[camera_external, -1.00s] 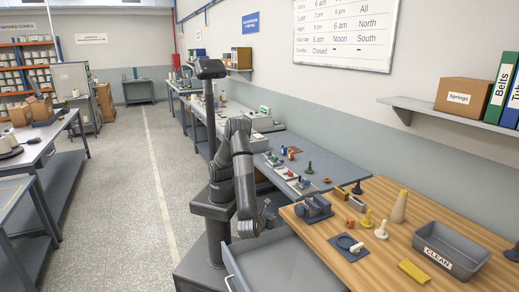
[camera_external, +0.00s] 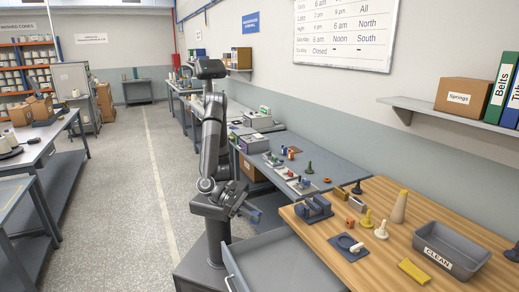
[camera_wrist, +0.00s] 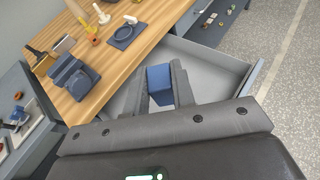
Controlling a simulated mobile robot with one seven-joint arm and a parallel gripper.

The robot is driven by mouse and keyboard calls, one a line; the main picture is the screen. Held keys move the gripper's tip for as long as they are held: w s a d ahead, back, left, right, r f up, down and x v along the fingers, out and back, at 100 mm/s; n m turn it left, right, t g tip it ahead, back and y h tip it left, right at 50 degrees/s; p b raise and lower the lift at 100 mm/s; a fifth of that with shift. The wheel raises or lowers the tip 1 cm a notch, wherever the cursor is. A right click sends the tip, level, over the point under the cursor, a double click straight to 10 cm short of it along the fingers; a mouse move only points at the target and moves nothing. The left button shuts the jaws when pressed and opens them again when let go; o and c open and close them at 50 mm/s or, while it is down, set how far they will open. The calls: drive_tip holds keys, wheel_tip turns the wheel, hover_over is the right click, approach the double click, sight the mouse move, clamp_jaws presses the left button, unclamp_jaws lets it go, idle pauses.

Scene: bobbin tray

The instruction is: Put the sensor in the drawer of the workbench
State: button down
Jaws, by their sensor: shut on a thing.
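The sensor (camera_wrist: 160,84) shows as a blue block between my fingers in the wrist view; a bit of blue also shows at my gripper (camera_external: 248,211) in the external view. My gripper (camera_wrist: 162,90) is shut on it and holds it in the air. The workbench (camera_external: 368,205) has a wooden top. Its grey drawer (camera_external: 278,262) is pulled out and looks empty where visible. In the wrist view, the drawer (camera_wrist: 215,72) lies beyond and below the block. The exact height of the block above it is unclear.
A blue-grey vise (camera_external: 314,209) stands near the bench corner beside the drawer. A dark mat (camera_external: 345,254), yellow pad (camera_external: 413,271), pale cone (camera_external: 399,206) and grey CLEAN bin (camera_external: 450,248) are on the top. A blue-grey bench (camera_external: 335,170) adjoins behind.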

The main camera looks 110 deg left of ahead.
wheel_tip(320, 180, down, 18)
hover_over(282, 274)
wheel_tip(282, 274, down, 7)
drive_tip(key=shift+s+f, duration=0.1)
drive_tip(key=shift+s, duration=0.05)
drive_tip(key=shift+f, duration=2.05)
drive_tip(key=c, duration=1.2)
unclamp_jaws()
